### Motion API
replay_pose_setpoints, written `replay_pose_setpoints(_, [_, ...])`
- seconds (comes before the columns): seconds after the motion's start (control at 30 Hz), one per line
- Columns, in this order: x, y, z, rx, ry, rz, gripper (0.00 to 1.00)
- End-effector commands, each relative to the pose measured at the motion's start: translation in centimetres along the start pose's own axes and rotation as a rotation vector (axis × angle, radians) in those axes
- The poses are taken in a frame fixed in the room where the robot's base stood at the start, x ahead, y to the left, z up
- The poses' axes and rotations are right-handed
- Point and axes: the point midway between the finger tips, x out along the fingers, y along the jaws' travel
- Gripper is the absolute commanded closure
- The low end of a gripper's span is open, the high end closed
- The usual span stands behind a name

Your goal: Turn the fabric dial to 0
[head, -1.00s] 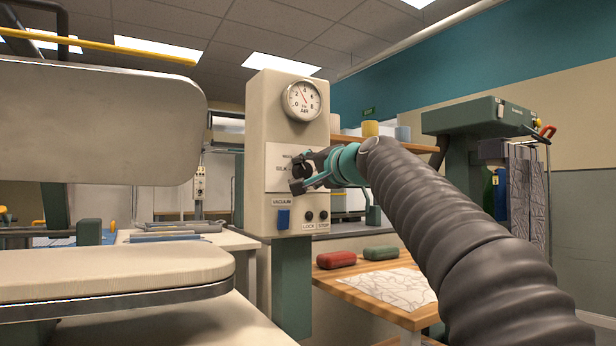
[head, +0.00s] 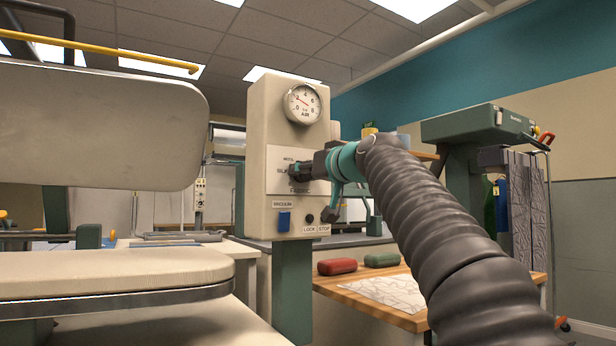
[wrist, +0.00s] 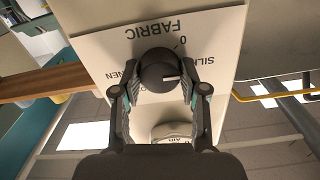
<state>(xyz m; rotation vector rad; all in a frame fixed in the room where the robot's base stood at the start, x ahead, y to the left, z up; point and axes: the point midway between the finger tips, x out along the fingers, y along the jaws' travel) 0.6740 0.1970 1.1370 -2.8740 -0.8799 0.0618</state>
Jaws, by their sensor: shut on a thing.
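The fabric dial (wrist: 158,70) is a dark round knob on a white label plate (wrist: 215,45), seen upside down in the wrist view. Its white mark points to the right of that view, toward the word SILK. A printed 0 (wrist: 183,43) stands just beyond the dial, by the word FABRIC. My gripper (wrist: 158,88) is shut on the dial, one finger on each side.
A pressure gauge (head: 302,104) sits above the plate. A blue vacuum switch (head: 284,221) and black lock and stop buttons (head: 324,215) sit below it. The padded press (head: 100,125) stands at the left. A wooden table (head: 400,315) with red and green blocks is at the lower right.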

Motion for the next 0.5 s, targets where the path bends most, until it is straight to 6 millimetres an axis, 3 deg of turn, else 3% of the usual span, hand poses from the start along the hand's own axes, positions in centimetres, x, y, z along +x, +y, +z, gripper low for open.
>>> replay_pose_setpoints(0.5, [0.08, 0.05, 0.16, -0.478, 0.000, 0.002, 0.92])
